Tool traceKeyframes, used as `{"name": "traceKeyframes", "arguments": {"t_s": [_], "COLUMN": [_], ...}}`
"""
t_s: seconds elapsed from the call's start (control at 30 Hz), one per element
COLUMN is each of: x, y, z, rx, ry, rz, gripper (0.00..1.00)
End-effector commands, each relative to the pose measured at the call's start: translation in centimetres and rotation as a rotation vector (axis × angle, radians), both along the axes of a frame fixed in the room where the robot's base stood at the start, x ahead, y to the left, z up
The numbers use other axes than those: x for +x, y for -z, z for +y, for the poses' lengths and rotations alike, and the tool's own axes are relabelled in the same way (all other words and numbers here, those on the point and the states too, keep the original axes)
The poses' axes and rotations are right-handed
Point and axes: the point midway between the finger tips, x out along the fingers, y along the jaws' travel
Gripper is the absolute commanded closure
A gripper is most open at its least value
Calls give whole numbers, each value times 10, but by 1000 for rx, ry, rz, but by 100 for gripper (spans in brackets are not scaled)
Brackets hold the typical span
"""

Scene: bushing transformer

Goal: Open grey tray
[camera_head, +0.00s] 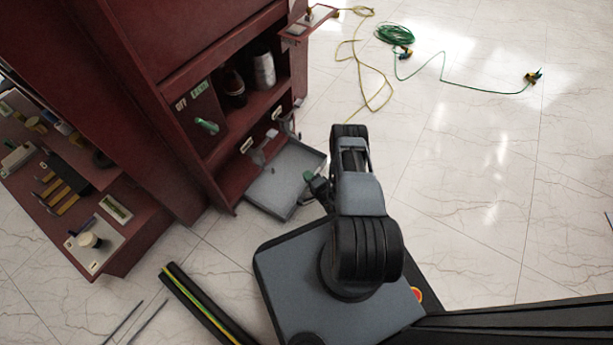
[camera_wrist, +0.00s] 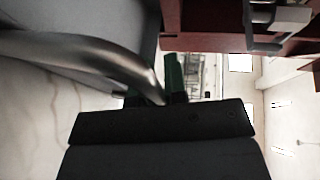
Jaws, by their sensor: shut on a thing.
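The grey tray (camera_head: 284,176) is pulled out of the bottom of the dark red cabinet, low over the floor, in the head view. My gripper (camera_head: 309,178) is at the tray's right edge, partly hidden by my own arm. In the wrist view a curved metal handle (camera_wrist: 85,52) runs across to the gripper's fingers (camera_wrist: 165,88), beside the grey tray surface (camera_wrist: 85,15). My gripper is shut on this handle. The exact finger contact is dark and hard to make out.
A low red workbench (camera_head: 75,190) with tools stands left. Yellow (camera_head: 352,50) and green (camera_head: 440,70) cables lie on the floor. The tiled floor at right is mostly clear.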

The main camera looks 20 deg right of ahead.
Motion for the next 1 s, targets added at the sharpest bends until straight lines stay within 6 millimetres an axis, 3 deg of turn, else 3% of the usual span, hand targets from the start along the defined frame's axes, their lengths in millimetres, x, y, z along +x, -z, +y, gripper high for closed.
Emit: {"name": "traceKeyframes", "arguments": {"t_s": [0.17, 0.2, 0.43, 0.77, 1.0], "x": [1, 1, 0, 2, 13], "y": [0, 0, 0, 0, 0], "z": [-2, -3, -1, 2, 15], "rx": [-2, -2, -1, 0, -2], "ry": [3, 5, 0, -3, 0], "rz": [-2, -2, 0, 0, 0], "gripper": [100, 84, 62, 62, 62]}}
